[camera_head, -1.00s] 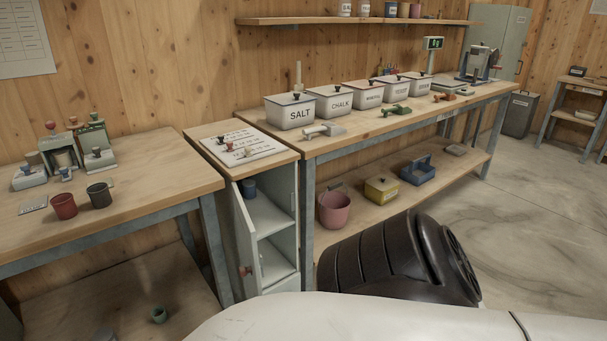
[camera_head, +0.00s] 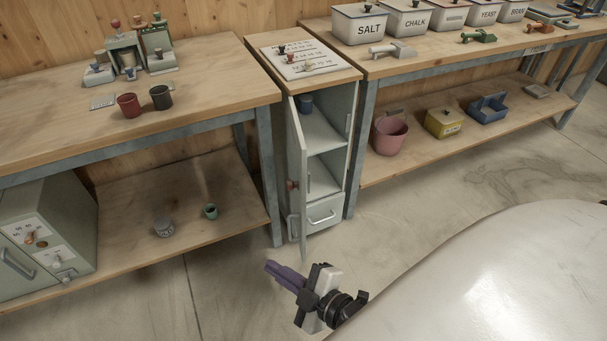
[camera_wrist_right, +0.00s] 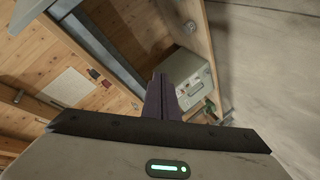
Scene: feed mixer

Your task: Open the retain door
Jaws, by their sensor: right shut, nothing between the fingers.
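A narrow pale cabinet (camera_head: 324,165) stands between two benches. Its tall narrow door (camera_head: 299,170), with a red knob (camera_head: 292,185), stands ajar, swung out on the left side, and the shelves inside show. No label naming it the retain door is legible. My right gripper (camera_head: 272,268) is low in front of the cabinet, apart from the door, with its purple fingers shut and empty, pointing left. Its fingers also show in the right wrist view (camera_wrist_right: 160,98). My left gripper is not in view.
A green-grey cabinet (camera_head: 50,235) with handles sits on the left bench's lower shelf; it also shows in the right wrist view (camera_wrist_right: 187,72). A drawer (camera_head: 322,213) is low in the narrow cabinet. A pink bucket (camera_head: 390,135) stands to its right. Floor before the cabinet is clear.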

